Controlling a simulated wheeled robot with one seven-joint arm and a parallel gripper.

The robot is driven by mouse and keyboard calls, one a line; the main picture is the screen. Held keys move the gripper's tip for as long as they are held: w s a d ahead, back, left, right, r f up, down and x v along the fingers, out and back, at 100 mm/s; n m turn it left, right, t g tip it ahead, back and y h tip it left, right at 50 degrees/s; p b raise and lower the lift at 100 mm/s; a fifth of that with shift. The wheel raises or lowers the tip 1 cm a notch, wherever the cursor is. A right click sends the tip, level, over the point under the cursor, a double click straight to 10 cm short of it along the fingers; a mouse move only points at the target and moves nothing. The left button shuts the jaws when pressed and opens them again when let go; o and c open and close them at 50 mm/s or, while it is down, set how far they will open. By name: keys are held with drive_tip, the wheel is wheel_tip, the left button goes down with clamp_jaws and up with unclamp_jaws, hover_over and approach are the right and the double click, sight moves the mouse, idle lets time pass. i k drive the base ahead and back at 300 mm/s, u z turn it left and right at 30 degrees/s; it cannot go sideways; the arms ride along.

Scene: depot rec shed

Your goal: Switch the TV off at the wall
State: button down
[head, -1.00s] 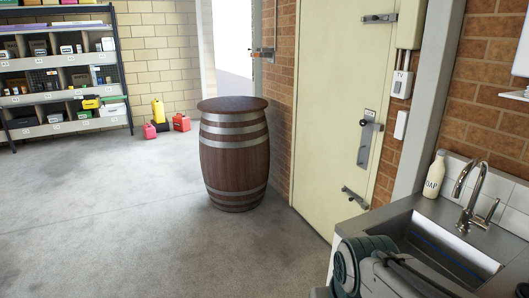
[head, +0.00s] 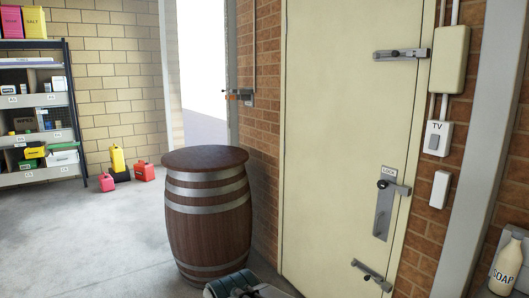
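The TV switch (head: 435,138) is a small white wall plate with a grey rocker, marked "TV" at its top. It is fixed to the brick wall right of a cream door (head: 335,130), under a cream box (head: 449,60) with conduit. I cannot tell from the rocker whether it is on or off. A plain white plate (head: 439,189) sits just below it. Part of my arm shows at the bottom edge, well below and left of the switch. My gripper's fingers are not in view.
A wooden barrel (head: 208,215) stands left of the door. The door carries bolts and a latch marked "LOCK" (head: 384,208). A soap bottle (head: 505,268) stands at lower right, beyond a grey post (head: 478,150).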

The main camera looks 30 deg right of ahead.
sight(434, 139)
drive_tip(key=z, duration=0.3)
drive_tip(key=i, duration=1.5)
drive_tip(key=z, duration=1.5)
drive_tip(key=i, duration=0.85)
drive_tip(key=z, duration=0.7)
